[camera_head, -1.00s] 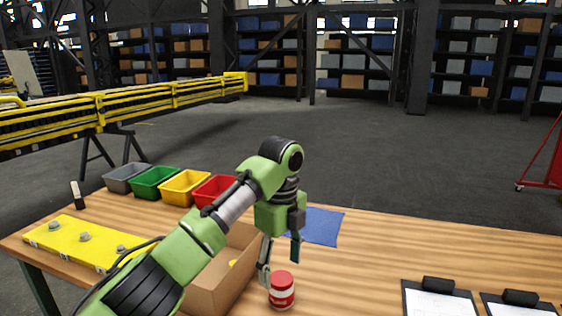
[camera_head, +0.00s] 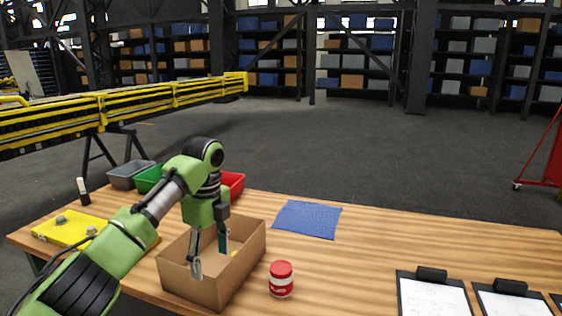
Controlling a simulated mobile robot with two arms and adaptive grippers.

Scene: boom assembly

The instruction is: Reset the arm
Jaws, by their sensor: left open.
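My left gripper (camera_head: 210,260) points down over the open cardboard box (camera_head: 240,277) at the left of the wooden table. Its two fingers are apart, with nothing seen between them. Something yellow (camera_head: 234,254) shows inside the box, mostly hidden by the fingers. A red-lidded jar (camera_head: 281,279) stands upright on the table just right of the box, apart from the gripper. My right gripper is not in view.
A blue cloth (camera_head: 307,219) lies behind the jar. Grey (camera_head: 125,177), green (camera_head: 148,180) and red (camera_head: 234,184) bins stand at the back left, partly behind my arm. A yellow plate (camera_head: 68,230) lies at left. Clipboards (camera_head: 432,293) lie at front right. The middle of the table is clear.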

